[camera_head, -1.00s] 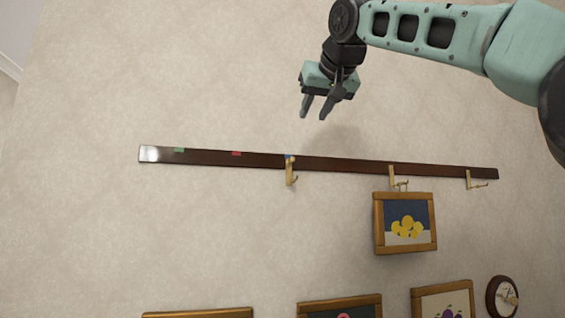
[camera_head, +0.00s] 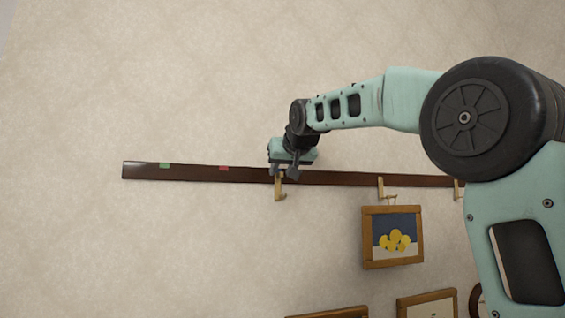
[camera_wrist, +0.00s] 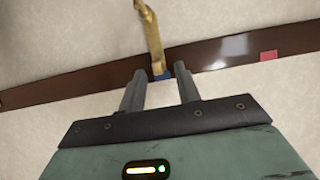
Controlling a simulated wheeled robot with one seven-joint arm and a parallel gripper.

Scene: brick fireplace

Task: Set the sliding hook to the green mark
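The dark wooden rail (camera_head: 190,173) runs across the wall. The green mark (camera_head: 164,165) is near its left end, and a red mark (camera_head: 224,168) lies between it and the brass sliding hook (camera_head: 279,188). My gripper (camera_head: 284,173) is at the rail's upper edge by the hook. In the wrist view my gripper (camera_wrist: 159,70) is open, its fingertips either side of the hook's base, with gaps visible.
Another brass hook (camera_head: 381,188) to the right carries a framed lemon picture (camera_head: 393,264). A further hook (camera_head: 457,190) is partly hidden by my arm. More frames (camera_head: 428,306) hang below. The rail left of the sliding hook is free of other hooks.

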